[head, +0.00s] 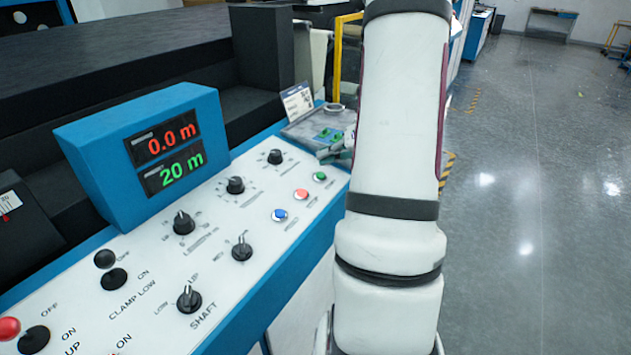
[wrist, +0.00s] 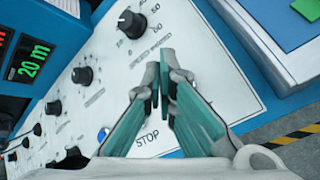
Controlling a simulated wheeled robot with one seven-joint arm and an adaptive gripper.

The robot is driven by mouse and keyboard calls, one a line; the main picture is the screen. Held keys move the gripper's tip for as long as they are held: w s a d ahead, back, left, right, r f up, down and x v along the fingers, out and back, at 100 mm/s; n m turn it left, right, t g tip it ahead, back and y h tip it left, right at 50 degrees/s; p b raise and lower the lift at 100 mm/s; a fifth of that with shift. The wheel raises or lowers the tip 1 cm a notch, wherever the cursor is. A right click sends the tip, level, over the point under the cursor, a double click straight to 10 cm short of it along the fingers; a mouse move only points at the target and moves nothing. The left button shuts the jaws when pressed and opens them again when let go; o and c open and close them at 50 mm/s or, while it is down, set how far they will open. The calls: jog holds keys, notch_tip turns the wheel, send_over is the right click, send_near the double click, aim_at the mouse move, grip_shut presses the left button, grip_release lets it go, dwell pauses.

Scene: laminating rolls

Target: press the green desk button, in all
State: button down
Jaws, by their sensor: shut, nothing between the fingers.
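The green button (head: 319,177) is a small round button at the far right end of the white control panel (head: 150,290) in the head view. The orange-red button (head: 301,194) and the blue button (head: 280,215) sit in a row with it. My gripper (head: 331,155) shows partly beside my arm, near the panel's far end. In the wrist view my gripper (wrist: 164,66) is shut and empty, its fingertips over the panel. The blue button (wrist: 101,134) shows left of the fingers. The green button is not visible there; the fingers cover part of the panel.
Several black knobs (head: 184,222) stand up from the panel. A blue display box (head: 130,150) reads 0.0 m and 20 m. A grey tray (head: 318,125) with green pieces lies beyond the panel. The floor (head: 540,200) to the right is open.

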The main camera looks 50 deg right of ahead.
aim_at(320, 176)
jog(key=shift+w+f+b, duration=0.1)
jog(key=shift+f+b, duration=0.25)
jog(key=shift+f, duration=0.5)
jog(key=shift+f, duration=0.1)
dwell(0.7)
jog(key=shift+w+f, duration=0.1)
jog(key=shift+f, duration=0.2)
